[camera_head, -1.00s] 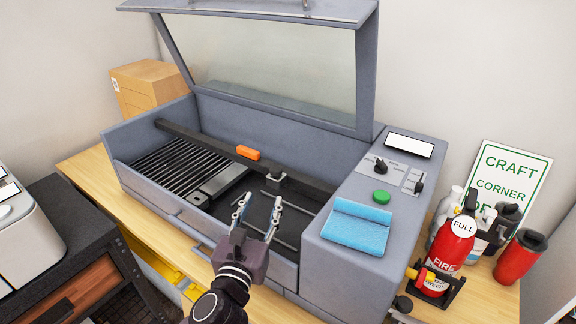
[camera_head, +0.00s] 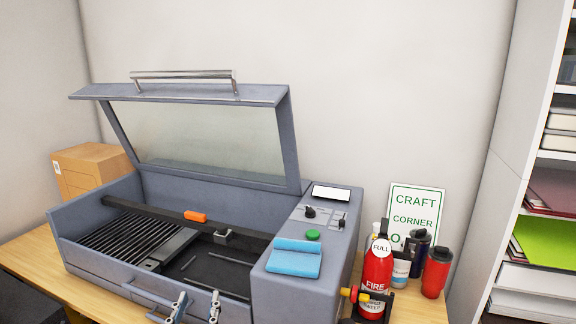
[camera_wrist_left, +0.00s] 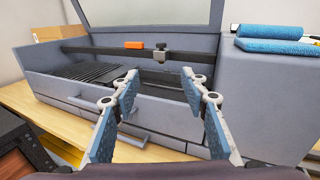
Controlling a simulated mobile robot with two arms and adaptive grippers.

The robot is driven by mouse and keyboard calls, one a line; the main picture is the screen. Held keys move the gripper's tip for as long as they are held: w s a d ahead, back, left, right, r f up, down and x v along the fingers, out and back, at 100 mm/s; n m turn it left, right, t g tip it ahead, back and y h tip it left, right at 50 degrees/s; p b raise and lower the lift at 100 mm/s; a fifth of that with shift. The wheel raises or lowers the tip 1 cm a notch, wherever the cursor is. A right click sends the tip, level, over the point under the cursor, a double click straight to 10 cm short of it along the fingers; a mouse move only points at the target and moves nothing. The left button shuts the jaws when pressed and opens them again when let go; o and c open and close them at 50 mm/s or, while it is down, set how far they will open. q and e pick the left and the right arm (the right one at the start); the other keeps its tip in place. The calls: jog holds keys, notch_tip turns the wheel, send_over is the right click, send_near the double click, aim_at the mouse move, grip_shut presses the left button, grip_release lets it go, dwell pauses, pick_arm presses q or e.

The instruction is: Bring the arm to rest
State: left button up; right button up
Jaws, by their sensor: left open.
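My left gripper (camera_head: 196,307) is at the bottom edge of the head view, in front of the grey machine (camera_head: 98,258). Its two fingers are spread apart with nothing between them. In the left wrist view the open fingers (camera_wrist_left: 158,100) point at the machine's front wall and drawers (camera_wrist_left: 150,117). Most of the left arm is below the head view. My right gripper is not in view.
The machine's lid (camera_head: 180,93) stands open. An orange block (camera_head: 195,216) sits on its dark rail. A folded blue cloth (camera_head: 294,258) lies on the control panel. A fire extinguisher (camera_head: 376,270) and red tumbler (camera_head: 436,272) stand at right, beside a shelf (camera_head: 522,160).

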pick_arm(q)
jog(key=s+a+f+n+g+y, duration=0.1)
jog(key=s+a+f+n+g, duration=0.1)
jog(key=s+f+n+g, duration=0.4)
jog(key=s+a+f+n+g, duration=0.25)
jog(key=s+f+n, duration=0.25)
jog(key=f+n, duration=0.6)
jog(key=s+d+f+n+g+h, duration=0.1)
jog(key=s+f+n+g, duration=0.2)
jog(key=s+n, duration=0.55)
jog(key=s+d+f+n+g+h, duration=0.1)
jog(key=s+d+f+n+g, duration=0.15)
jog(key=s+n, duration=0.6)
notch_tip(320, 180, down, 28)
jog(key=s+m+g+b, duration=0.1)
jog(key=s+g+b, duration=0.1)
jog(key=b, duration=0.1)
jog(key=s+a+f+b, duration=0.1)
jog(key=s+a+f, duration=0.1)
jog(key=s+f, duration=0.6)
jog(key=s+a+f+g+b, duration=0.1)
jog(key=s+f, duration=0.8)
jog(key=f, duration=0.3)
jog(key=shift+s+a+f, duration=0.3)
jog(key=shift+a+f, duration=0.1)
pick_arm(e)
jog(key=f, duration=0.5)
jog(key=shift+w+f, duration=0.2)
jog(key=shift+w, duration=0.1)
